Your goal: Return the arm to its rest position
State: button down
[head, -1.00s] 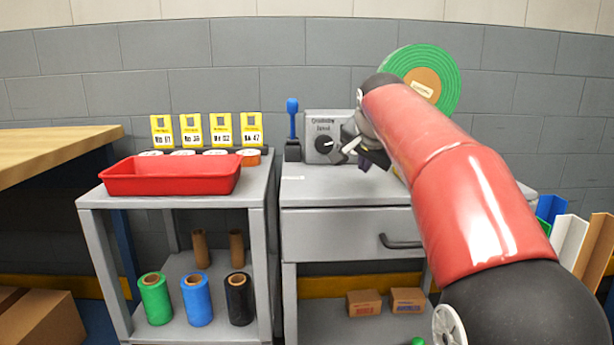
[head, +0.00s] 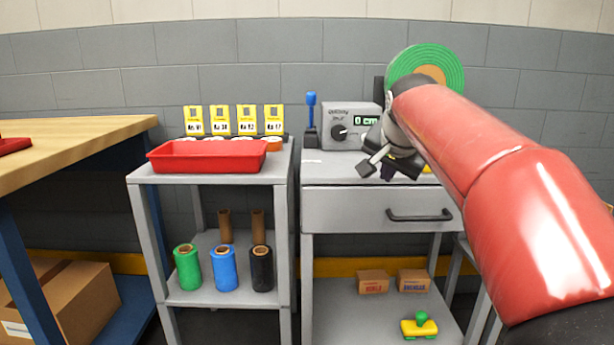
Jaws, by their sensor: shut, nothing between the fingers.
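My red arm reaches in from the lower right. My gripper (head: 372,166) is above the top of the grey drawer cabinet (head: 330,172), in front of the control box. It is shut and empty, and its fingers are small and partly dark in the view. The control box (head: 340,112) has a dial and a lit display that reads "0 cm". My wrist hides the box's right side. A green disc (head: 452,70) with an orange centre stands behind my arm and is partly covered by it.
A red tray (head: 205,157) sits on the left grey stand, before yellow number cards (head: 220,120). A blue-handled lever (head: 311,113) stands left of the box. Coloured rolls (head: 224,268) stand on the lower shelf. A wooden table (head: 80,145) is at far left.

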jog(key=s+f+n+g+p, duration=0.1)
jog(key=s+f, duration=0.4)
jog(key=s, duration=0.5)
jog(key=s+f+n+g+p, duration=0.1)
jog(key=s+f+n, duration=0.3)
jog(key=s, duration=0.6)
jog(key=s+f+n+p, duration=0.2)
jog(key=s+f, duration=0.6)
jog(key=s, duration=0.3)
jog(key=shift+a+f+g+y+p, duration=0.15)
jog(key=shift+a+g+y+p, duration=0.15)
jog(key=shift+g, duration=0.1)
jog(key=shift+s, duration=0.1)
